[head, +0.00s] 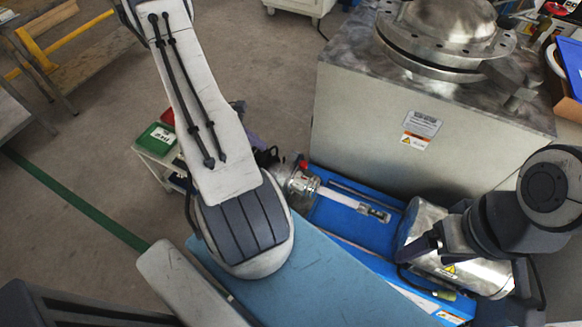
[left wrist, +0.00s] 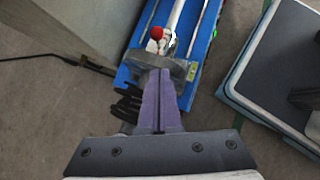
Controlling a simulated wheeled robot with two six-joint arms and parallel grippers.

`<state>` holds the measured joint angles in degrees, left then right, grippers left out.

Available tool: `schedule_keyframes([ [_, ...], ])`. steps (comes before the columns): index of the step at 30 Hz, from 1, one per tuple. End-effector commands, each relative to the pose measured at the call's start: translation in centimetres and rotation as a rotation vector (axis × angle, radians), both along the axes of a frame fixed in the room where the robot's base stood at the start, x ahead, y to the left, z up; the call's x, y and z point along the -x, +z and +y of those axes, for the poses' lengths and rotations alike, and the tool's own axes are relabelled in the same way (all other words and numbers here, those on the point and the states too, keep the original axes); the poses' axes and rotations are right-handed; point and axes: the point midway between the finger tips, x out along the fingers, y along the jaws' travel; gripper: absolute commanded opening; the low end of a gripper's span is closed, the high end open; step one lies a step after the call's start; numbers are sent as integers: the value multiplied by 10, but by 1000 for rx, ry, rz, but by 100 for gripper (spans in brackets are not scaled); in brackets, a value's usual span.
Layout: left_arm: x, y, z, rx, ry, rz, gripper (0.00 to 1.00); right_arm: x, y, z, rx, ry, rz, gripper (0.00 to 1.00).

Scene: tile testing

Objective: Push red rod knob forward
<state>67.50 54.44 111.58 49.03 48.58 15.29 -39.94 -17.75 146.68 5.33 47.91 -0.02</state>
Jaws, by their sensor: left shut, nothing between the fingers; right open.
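In the left wrist view the red knob (left wrist: 156,32) shows just beyond the fingertips, with a small visible gap in the picture. My left gripper (left wrist: 160,72) is shut and empty, its purple fingers together and pointing at the knob's side of the metal block (left wrist: 178,68). In the head view my left arm hides most of this gripper. My right gripper (head: 425,248) is open and empty, over a large metal cylinder (head: 425,225).
A blue machine base (head: 350,225) carries a white rod (head: 340,197). A large grey metal machine (head: 370,125) stands behind it. A light-blue surface (head: 310,280) lies in front. A cart with green and red boxes (head: 158,138) stands to the left.

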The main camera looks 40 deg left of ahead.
Motion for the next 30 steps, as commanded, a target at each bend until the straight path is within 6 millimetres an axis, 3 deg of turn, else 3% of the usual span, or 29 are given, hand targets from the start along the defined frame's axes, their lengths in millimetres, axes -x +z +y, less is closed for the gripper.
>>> schedule_keyframes([
  [5, 4, -19, 4, 18, 57, 5, 0, 0, -7, 0, 0, 0, 0, 81],
  [19, -35, -89, -44, 18, 49, 6, 0, 0, -33, 0, 0, 0, 0, 81],
  [24, -52, -90, -62, 15, 48, 4, 0, 0, -36, 0, 0, 0, 0, 81],
  [30, -60, -91, -72, 14, 52, 4, 0, 0, -38, 0, 0, 0, 0, 81],
])
